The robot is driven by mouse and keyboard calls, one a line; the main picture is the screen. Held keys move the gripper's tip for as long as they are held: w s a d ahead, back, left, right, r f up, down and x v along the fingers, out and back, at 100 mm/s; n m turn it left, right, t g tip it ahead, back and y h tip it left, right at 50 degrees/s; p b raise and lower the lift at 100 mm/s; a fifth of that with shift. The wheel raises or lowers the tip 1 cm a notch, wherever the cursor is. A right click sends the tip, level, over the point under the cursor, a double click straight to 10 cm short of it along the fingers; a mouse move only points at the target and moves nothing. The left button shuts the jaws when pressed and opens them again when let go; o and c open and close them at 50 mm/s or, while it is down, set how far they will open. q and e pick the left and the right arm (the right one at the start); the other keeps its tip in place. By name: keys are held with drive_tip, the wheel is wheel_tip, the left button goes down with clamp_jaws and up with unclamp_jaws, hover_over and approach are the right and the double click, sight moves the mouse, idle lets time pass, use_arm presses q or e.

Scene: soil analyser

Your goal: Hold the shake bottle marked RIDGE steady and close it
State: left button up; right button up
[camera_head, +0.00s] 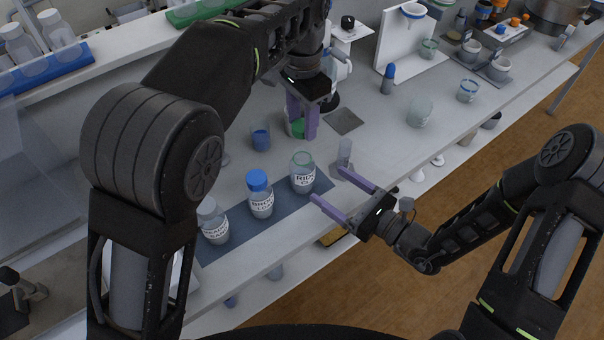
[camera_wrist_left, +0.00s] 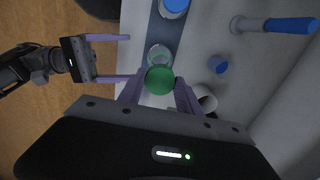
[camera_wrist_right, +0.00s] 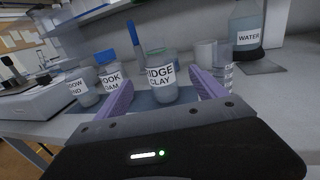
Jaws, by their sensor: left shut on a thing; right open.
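The RIDGE shake bottle (camera_head: 303,178) stands upright and uncapped on the dark mat, at the right end of the bottle row. It also shows in the right wrist view (camera_wrist_right: 161,82), framed between the fingers there. My left gripper (camera_head: 302,136) is shut on a green cap (camera_wrist_left: 160,79), held behind the bottle in the head view; its fingers partly hide the cap. In the left wrist view the bottle's open mouth (camera_wrist_left: 158,53) shows just beyond the cap. My right gripper (camera_head: 327,186) is open and empty, pointing at the bottle from the front right, apart from it.
A blue-capped bottle (camera_head: 260,196) and a pale-capped bottle (camera_head: 213,222) stand left of RIDGE on the mat (camera_head: 240,228). A clear cylinder (camera_head: 345,154) stands close to my right gripper. The bench's front edge runs below my right gripper.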

sight(302, 166)
drive_tip(key=x, duration=1)
clamp_jaws()
idle(0.8)
